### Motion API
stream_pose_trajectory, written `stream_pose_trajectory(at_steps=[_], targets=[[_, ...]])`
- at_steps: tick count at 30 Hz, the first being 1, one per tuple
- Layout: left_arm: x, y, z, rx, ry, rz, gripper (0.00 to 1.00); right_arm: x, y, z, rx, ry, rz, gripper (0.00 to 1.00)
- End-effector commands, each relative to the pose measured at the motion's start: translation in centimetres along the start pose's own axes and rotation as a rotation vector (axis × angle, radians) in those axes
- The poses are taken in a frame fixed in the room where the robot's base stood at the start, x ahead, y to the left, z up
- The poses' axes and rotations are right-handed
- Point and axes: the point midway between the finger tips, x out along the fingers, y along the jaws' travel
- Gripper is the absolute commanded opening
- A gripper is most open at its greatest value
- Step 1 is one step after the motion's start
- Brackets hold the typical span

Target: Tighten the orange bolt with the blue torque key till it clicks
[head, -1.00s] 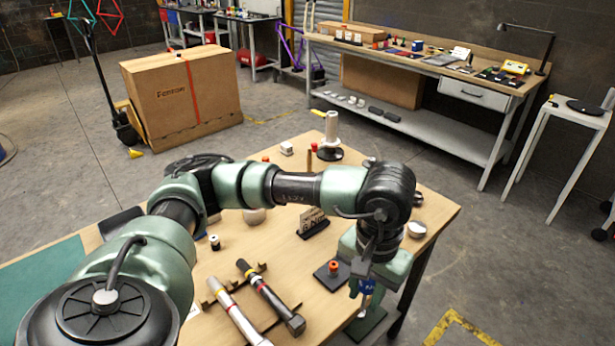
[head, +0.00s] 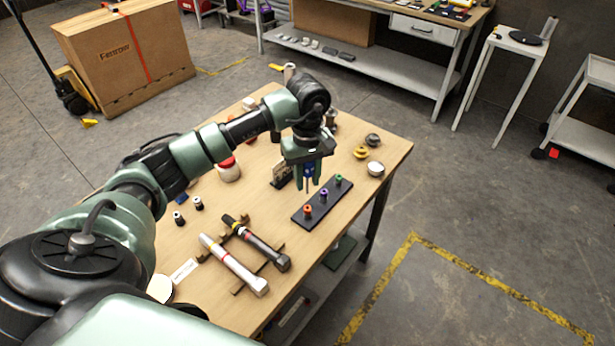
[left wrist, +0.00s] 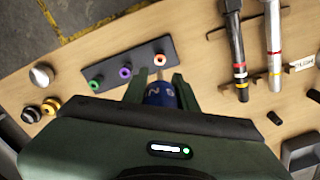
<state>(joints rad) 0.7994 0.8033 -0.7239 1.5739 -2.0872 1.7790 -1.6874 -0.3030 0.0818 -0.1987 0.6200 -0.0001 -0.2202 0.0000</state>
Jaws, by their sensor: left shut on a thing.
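My left gripper (head: 308,172) is shut on the blue torque key (head: 310,168), which points down with its thin dark shaft. The key's blue body also shows between the fingers in the left wrist view (left wrist: 160,93). The orange bolt (head: 307,211) stands upright on a dark plate (head: 325,203), at the end nearest the tool rack. In the left wrist view the orange bolt (left wrist: 160,60) lies just beyond the key. The key's tip appears above the plate, apart from the bolt; the exact gap is unclear. My right gripper is not in view.
A purple bolt (head: 323,195) and a green bolt (head: 338,181) share the plate. A silver tool (head: 232,264) and a black tool (head: 258,245) lie on a rack nearby. The table's right edge is close.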

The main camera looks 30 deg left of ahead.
Motion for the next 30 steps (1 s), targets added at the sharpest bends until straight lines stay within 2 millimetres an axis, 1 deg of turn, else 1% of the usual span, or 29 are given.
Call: stream_pose_trajectory(at_steps=[5,18,22,30], targets=[[0.6,0.0,0.0,0.004,0.001,0.000,0.00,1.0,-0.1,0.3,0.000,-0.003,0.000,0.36],[4.4,0.0,0.1,0.005,0.000,0.001,0.00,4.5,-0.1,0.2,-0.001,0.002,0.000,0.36],[4.8,0.0,0.1,0.005,0.000,0.000,0.00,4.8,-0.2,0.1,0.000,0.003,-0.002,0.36],[4.8,0.0,0.1,0.005,0.000,0.000,0.00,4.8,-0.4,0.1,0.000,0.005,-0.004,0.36]])
